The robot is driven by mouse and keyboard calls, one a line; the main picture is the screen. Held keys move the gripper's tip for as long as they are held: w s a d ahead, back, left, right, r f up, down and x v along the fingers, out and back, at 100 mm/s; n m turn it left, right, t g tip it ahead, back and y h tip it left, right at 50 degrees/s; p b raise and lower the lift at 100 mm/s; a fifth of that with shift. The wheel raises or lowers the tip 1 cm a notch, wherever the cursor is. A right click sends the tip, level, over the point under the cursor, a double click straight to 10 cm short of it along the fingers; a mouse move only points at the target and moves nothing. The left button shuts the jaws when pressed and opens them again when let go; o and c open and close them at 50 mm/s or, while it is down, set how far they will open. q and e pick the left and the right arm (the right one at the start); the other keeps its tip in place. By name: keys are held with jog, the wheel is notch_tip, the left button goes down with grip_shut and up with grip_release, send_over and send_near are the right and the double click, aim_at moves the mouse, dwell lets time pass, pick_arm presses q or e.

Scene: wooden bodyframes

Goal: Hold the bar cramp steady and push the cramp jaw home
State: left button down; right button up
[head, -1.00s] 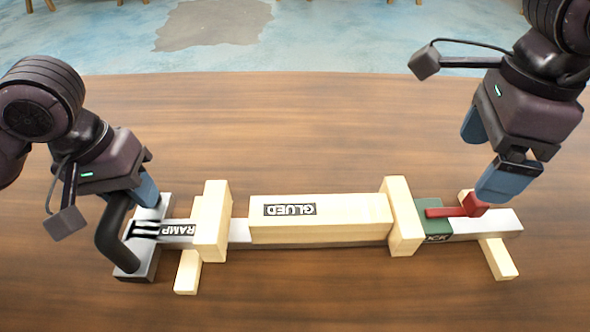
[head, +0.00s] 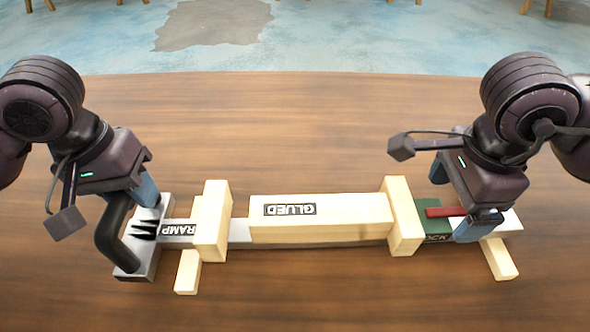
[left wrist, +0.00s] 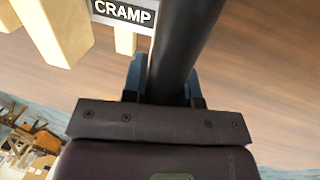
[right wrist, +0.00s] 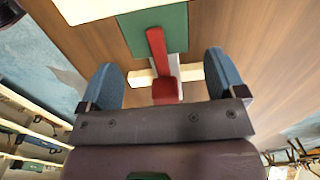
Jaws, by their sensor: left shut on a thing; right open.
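The bar cramp (head: 239,231) lies across the table, with a black handle (head: 113,228) at its left end. My left gripper (head: 143,197) is shut on that black handle, which also shows between the fingers in the left wrist view (left wrist: 180,60). The green cramp jaw (head: 434,226) sits near the right end, against the right pale block. Its red lever (right wrist: 157,55) shows in the right wrist view. My right gripper (right wrist: 165,80) is open, its blue fingers on either side of the lever's red end, with gaps visible. In the head view the right gripper (head: 458,200) hides that end.
A long pale block marked GLUED (head: 330,215) lies along the bar between two upright pale blocks (head: 212,222). Low wooden supports (head: 500,262) stick out under both ends. The table (head: 290,130) behind is clear.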

aim_at(420, 214)
jog(key=shift+f, duration=1.6)
jog(key=c, duration=1.3)
jog(key=shift+s+a, duration=0.1)
jog(key=shift+a, duration=2.1)
jog(key=o, duration=1.1)
jog(key=shift+o, duration=1)
jog(key=shift+d, duration=0.1)
notch_tip(420, 214, up, 12)
